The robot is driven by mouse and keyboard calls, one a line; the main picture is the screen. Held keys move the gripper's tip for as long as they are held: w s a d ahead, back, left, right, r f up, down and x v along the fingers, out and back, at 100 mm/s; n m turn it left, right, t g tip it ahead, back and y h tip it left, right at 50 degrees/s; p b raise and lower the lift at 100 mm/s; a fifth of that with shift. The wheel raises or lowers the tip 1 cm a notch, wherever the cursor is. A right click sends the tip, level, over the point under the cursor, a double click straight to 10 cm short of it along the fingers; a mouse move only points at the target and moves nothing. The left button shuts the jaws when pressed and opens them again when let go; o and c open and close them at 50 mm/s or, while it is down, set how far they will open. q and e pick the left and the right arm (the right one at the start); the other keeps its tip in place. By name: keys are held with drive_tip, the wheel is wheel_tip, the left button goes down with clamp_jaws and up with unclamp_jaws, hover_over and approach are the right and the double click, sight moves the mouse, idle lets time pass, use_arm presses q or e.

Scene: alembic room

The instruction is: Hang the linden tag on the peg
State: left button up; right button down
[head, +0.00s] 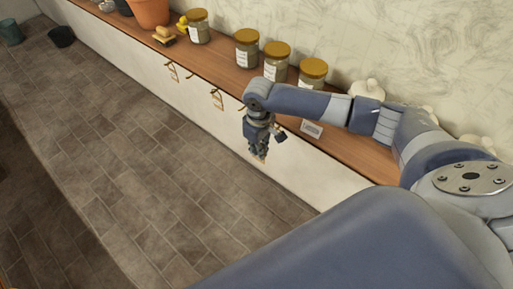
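My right gripper (260,153) hangs fingers-down in front of the shelf's front edge, to the right of two hanging tags. A small tan patch shows at its fingertips; I cannot tell whether it is a held tag, or how far the fingers are apart. One tan tag (172,71) hangs at a hook-like peg on the shelf front. A second tan tag (217,99) hangs at another peg nearer my gripper. Their writing is too small to read, so I cannot tell which is linden. Any peg behind my gripper is hidden. My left gripper is not in view.
The wooden shelf (222,62) carries several gold-lidded jars (276,62), a terracotta pot (149,11), a brush (164,36) and a small label card (311,128). White items stand partly behind my arm. The tiled floor (120,150) in front is clear.

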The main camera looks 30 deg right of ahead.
use_arm(q)
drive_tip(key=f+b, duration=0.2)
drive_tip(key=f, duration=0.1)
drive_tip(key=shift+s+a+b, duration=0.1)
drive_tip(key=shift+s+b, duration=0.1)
drive_tip(key=shift+b, duration=0.15)
use_arm(e)
drive_tip(key=d, duration=0.1)
drive_tip(key=w+d, duration=0.1)
drive_tip(key=d, duration=0.2)
drive_tip(key=shift+w+d+f, duration=0.1)
drive_tip(key=shift+w+f, duration=0.05)
drive_tip(key=shift+w, duration=0.1)
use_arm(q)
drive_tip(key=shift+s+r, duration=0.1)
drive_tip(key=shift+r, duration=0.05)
use_arm(e)
drive_tip(key=shift+w+d, duration=0.1)
drive_tip(key=shift+d, duration=0.05)
use_arm(q)
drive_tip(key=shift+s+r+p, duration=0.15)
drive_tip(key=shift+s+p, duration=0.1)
drive_tip(key=shift+p, duration=0.05)
use_arm(e)
drive_tip(key=shift+w+d+f, duration=0.1)
drive_tip(key=shift+d, duration=0.15)
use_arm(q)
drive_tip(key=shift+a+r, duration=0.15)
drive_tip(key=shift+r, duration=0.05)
